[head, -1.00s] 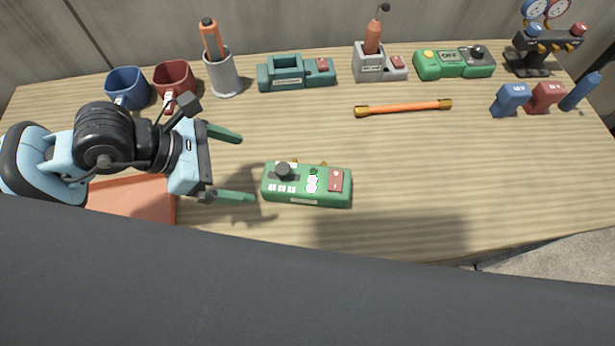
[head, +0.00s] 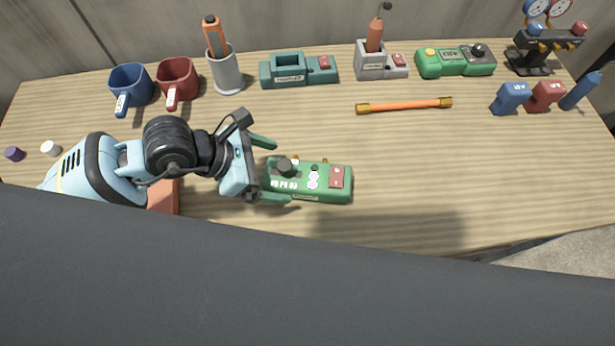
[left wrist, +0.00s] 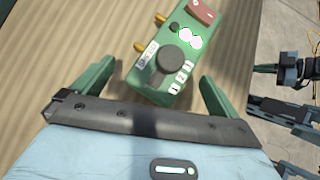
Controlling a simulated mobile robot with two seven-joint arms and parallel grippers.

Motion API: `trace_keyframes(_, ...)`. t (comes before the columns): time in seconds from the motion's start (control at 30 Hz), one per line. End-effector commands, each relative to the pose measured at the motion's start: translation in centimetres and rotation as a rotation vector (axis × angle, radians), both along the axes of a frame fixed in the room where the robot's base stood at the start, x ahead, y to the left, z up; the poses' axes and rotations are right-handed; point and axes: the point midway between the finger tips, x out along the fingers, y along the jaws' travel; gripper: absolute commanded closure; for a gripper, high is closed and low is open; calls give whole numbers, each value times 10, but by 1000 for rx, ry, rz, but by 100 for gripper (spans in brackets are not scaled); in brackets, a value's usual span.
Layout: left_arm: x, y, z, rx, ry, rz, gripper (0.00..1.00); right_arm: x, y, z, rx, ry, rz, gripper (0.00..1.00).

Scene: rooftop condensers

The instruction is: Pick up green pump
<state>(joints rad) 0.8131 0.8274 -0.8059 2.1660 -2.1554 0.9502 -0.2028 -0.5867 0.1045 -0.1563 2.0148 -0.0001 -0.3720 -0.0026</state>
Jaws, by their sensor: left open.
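The green pump (head: 318,184) lies on the wooden table near its front middle, with a black knob, a red switch and brass fittings. It also shows in the left wrist view (left wrist: 178,62), with its knob end between the two fingers. My left gripper (head: 274,170) is open, with one green finger on the far side of the pump's left end and the other on the near side. It also shows in the left wrist view (left wrist: 152,90). I cannot tell whether a finger touches the pump. My right gripper is not in the head view; parts of another arm show at the right of the left wrist view.
An orange tray (head: 163,197) lies under my left arm. Blue (head: 130,88) and red (head: 178,82) mugs, a grey holder (head: 226,72), a teal dock (head: 300,70) and another green unit (head: 455,62) stand at the back. An orange bar (head: 404,105) lies mid-table. The front right is clear.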

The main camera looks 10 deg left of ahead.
Motion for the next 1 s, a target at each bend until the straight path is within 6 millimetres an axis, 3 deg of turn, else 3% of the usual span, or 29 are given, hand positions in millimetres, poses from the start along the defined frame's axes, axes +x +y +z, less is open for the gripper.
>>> trace_keyframes(0.17,0,0,0,0,0,0,3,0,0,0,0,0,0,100)
trace_keyframes(0.6,0,1,0,1,1,1,61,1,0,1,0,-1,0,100)
trace_keyframes(0.77,0,0,1,-2,-1,1,78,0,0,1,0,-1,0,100)
trace_keyframes(1.0,0,1,3,2,1,1,79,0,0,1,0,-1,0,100)
